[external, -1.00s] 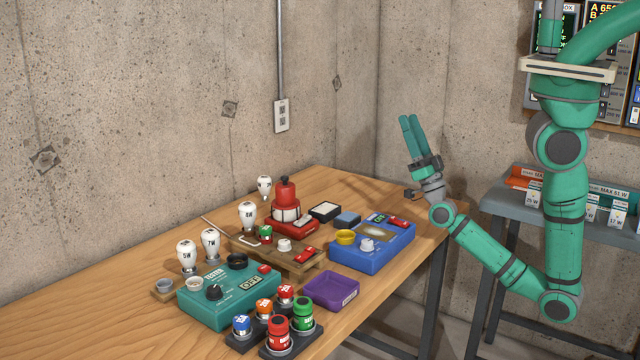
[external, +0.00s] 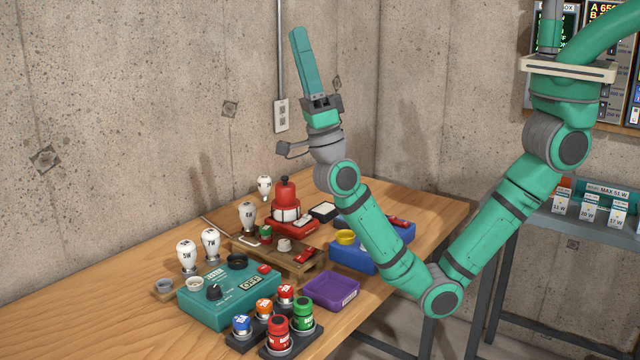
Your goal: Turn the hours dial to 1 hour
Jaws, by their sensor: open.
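My gripper (external: 300,38) is raised above the back of the wooden table, fingers pointing up, open and empty. Its fingers overlap in this view, and it touches nothing. A teal box (external: 215,311) stands at the table's front left, with a black knob (external: 214,292) and a small display (external: 251,283) that seems to read OFF. A blue box (external: 349,258) stands farther right, partly hidden behind my forearm. I cannot tell which control is the hours dial; labels are too small to read.
White bulbs (external: 187,257) stand behind the teal box. A red lamp-like device (external: 285,194) and a wooden stand (external: 277,258) are in the middle. A purple tray (external: 331,291) and several coloured jars (external: 278,331) sit at the front. The far left of the wooden table (external: 60,318) is clear.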

